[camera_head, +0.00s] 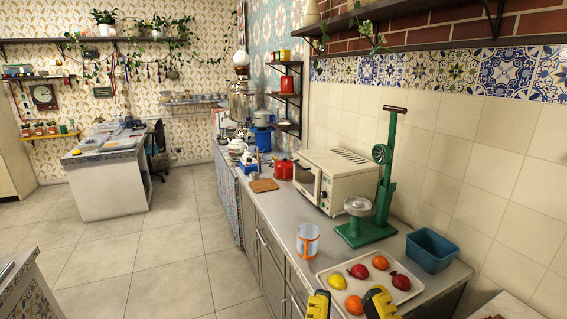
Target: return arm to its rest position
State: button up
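My gripper (347,298) shows at the bottom edge, with two yellow and black fingers spread apart. It is open, over the near edge of the fruit tray. An orange (354,306) shows between the fingers and seems to lie on the tray, clear of them. The rest of my arm is out of view. The samovar (239,104) stands at the far end of the counter with a small pot (241,61) on top. White teapots (236,147) stand on the counter in front of it.
The white tray (325,274) holds several fruits. A green juicer (383,195), a blue bin (430,250), a white toaster oven (336,180) and a glass with an orange band (307,241) stand around it. A wall shelf (420,12) overhangs. The tiled floor (170,255) at left is clear.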

notch_tip(320, 180, up, 35)
jog(key=p, duration=3.1)
jog(key=shift+w+d+f, duration=0.15)
jog(key=shift+d, duration=0.05)
